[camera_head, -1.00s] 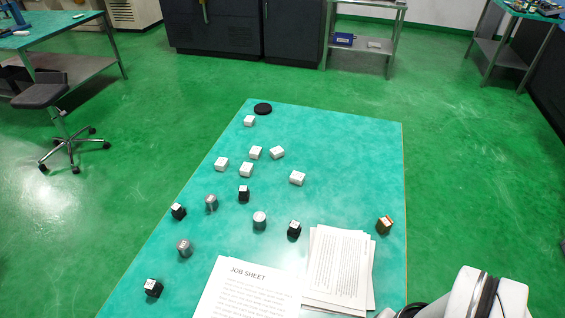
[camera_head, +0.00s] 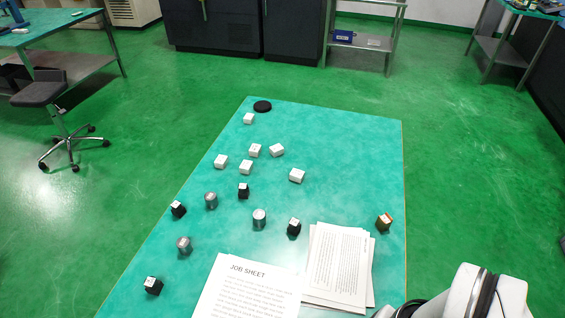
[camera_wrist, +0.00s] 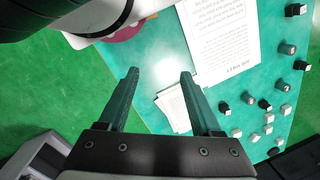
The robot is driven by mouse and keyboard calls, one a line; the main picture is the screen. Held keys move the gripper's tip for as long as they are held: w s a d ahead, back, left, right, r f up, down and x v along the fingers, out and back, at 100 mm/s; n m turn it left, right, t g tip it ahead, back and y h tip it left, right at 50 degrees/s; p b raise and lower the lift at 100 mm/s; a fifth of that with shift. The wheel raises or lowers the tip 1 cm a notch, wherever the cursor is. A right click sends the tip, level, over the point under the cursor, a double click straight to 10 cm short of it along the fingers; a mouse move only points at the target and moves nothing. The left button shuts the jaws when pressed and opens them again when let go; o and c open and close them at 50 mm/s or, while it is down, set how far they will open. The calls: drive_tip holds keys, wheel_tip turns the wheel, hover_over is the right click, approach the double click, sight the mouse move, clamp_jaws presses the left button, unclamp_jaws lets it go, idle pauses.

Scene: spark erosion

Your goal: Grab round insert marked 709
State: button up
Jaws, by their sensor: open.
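Three grey round inserts stand on the teal table in the head view: one at the left (camera_head: 211,200), one nearer the middle (camera_head: 259,218) and one lower left (camera_head: 184,245). Their markings are too small to read, so I cannot tell which is 709. In the wrist view, grey round inserts show small at the right, one of them near the upper right (camera_wrist: 287,48). My gripper (camera_wrist: 158,77) is open and empty in the wrist view, with its fingers wide apart and far from the inserts. The gripper is outside the head view.
Several black blocks (camera_head: 243,190) and white blocks (camera_head: 297,175) stand among the inserts on the table (camera_head: 340,140). A brown block (camera_head: 384,222) is at the right. A job sheet (camera_head: 250,290) and more papers (camera_head: 340,265) cover the near part. A black disc (camera_head: 262,106) lies at the far edge.

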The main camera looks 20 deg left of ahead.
drive_tip(key=shift+o, duration=0.6)
drive_tip(key=w+d+n+g+h, duration=0.1)
drive_tip(key=w+n+h, duration=0.25)
drive_tip(key=n, duration=0.25)
drive_tip(key=n+t+h, duration=0.2)
drive_tip(key=n+t, duration=1.2)
drive_tip(key=n, duration=1.8)
hover_over(256, 221)
drive_tip(key=s+a, duration=0.3)
drive_tip(key=s, duration=1.1)
drive_tip(key=f, duration=1.6)
drive_tip(key=shift+w+a+f, duration=0.15)
drive_tip(key=shift+w+f, duration=0.05)
drive_tip(key=shift+f, duration=0.2)
drive_tip(key=shift+n, duration=0.3)
drive_tip(key=x, duration=1.5)
drive_tip(key=shift+w+a+r, duration=0.15)
drive_tip(key=shift+w+a, duration=0.1)
drive_tip(key=shift+w, duration=0.15)
clamp_jaws()
